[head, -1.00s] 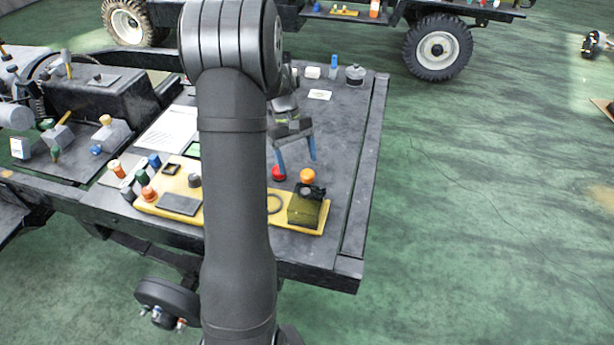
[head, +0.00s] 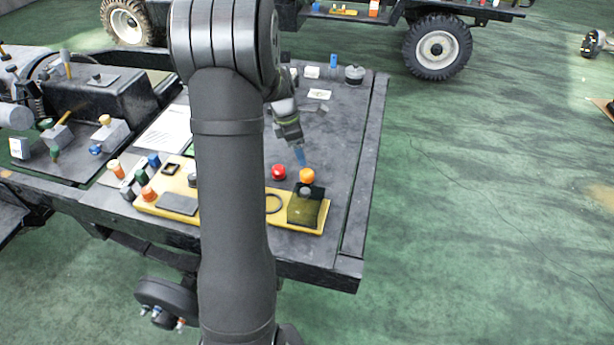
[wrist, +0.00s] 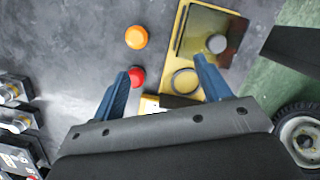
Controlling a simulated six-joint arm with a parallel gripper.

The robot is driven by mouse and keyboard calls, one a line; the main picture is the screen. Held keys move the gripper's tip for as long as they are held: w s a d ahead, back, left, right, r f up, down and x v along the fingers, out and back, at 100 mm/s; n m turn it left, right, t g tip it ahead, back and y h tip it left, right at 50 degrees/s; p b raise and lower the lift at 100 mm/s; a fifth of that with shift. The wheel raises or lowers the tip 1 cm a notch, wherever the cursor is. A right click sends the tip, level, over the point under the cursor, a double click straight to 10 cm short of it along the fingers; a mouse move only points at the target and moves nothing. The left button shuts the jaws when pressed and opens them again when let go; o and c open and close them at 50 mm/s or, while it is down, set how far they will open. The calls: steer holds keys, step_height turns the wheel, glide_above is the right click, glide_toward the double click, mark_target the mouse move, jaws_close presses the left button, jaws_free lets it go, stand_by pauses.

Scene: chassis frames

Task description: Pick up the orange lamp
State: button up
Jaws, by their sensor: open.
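The orange lamp (head: 307,175) is a small round dome on the dark grey table, beside the yellow board. In the wrist view the orange lamp (wrist: 136,37) lies beyond the fingertips, up and left of the gap between them. A similar red lamp (head: 278,172) sits to its left; in the wrist view the red lamp (wrist: 137,76) is right by the left fingertip. My gripper (head: 301,157) has blue fingers and hangs just behind and above the orange lamp. In the wrist view my gripper (wrist: 161,67) is open, with nothing held between the fingers.
The yellow board (head: 270,223) carries an olive box (head: 304,212) with a grey knob and a black ring (head: 273,203), close to the lamps. Several coloured cylinders stand further left. The table's right side is fairly clear.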

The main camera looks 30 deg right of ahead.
steer(key=w+n+t, duration=0.1)
steer(key=w+n, duration=0.1)
steer(key=n, duration=0.3)
glide_above(307, 172)
steer(key=a, duration=0.1)
steer(key=shift+n+h, duration=0.4)
steer(key=f, duration=1.1)
steer(key=shift+s, duration=0.4)
steer(key=shift+w+x, duration=0.25)
steer(key=shift+x, duration=1.15)
steer(key=shift+w+x, duration=0.2)
steer(key=shift+x, duration=1.2)
steer(key=shift+a, duration=0.15)
steer(key=c, duration=1.1)
